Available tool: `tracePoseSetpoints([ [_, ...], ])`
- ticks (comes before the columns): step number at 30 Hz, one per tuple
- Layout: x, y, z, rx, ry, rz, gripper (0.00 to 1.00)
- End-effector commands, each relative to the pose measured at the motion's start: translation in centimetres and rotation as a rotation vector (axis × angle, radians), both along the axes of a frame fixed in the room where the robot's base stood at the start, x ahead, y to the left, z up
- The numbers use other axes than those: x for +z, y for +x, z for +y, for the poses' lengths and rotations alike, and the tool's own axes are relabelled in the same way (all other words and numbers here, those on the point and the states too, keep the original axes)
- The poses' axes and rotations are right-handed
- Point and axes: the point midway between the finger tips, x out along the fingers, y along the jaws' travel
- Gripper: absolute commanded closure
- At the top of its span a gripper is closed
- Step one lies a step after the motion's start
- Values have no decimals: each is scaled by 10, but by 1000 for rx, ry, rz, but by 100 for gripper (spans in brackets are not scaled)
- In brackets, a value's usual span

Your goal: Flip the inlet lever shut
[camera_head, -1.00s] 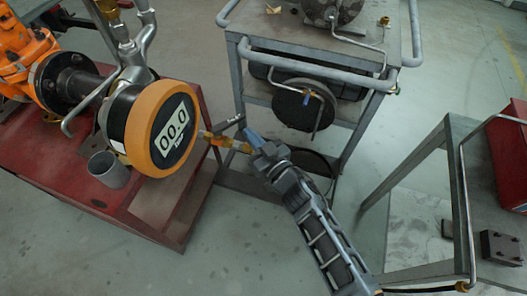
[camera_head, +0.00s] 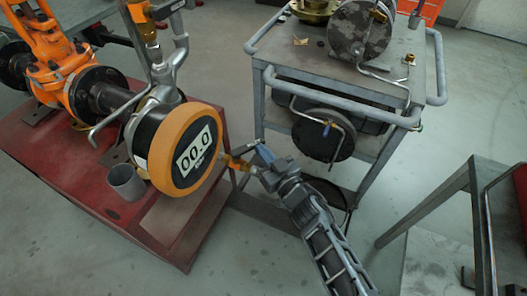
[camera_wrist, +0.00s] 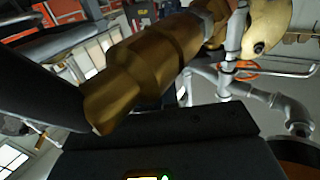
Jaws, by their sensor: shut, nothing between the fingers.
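A brass valve fitting (camera_head: 236,163) sticks out from the right side of the round orange-rimmed gauge (camera_head: 183,150), which reads 00.0. A small blue lever (camera_head: 265,153) shows at the outer end of the fitting, right at my gripper. My gripper (camera_head: 270,168) is shut and empty, with its tip close against the fitting and lever; I cannot tell whether it touches. In the wrist view the brass fitting (camera_wrist: 150,65) fills the middle, beside a dark finger (camera_wrist: 40,90). The lever is not clear there, and its exact angle is hard to tell.
The gauge sits with orange pipework (camera_head: 60,60) on a red base (camera_head: 70,185). A grey cup (camera_head: 126,182) stands beside the gauge. A metal frame (camera_head: 425,205) is at right.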

Motion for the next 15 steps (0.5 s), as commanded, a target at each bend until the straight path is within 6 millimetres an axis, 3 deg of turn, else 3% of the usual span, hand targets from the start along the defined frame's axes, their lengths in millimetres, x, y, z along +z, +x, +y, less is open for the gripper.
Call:
tracePoseSetpoints([
  [3, 6, 8, -1, 62, -2, 0, 100],
  [15, -3, 30, 5, 363, -4, -3, 100],
])
